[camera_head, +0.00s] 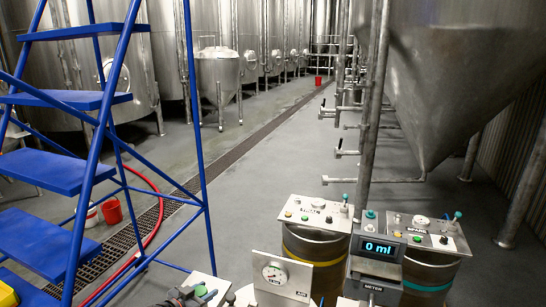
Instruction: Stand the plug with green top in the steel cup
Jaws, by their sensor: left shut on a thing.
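My left gripper (184,294) shows at the bottom edge, left of the gauge panel. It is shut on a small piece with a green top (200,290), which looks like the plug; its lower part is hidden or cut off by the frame. I cannot make out the steel cup for certain. My right gripper is not in view.
A gauge panel (284,280) stands at the bottom middle. A meter (376,248) reading 0 ml stands between two drums topped with control panels (316,212) (428,232). A blue step ladder (62,170) is at left. A large steel tank (470,70) is at right.

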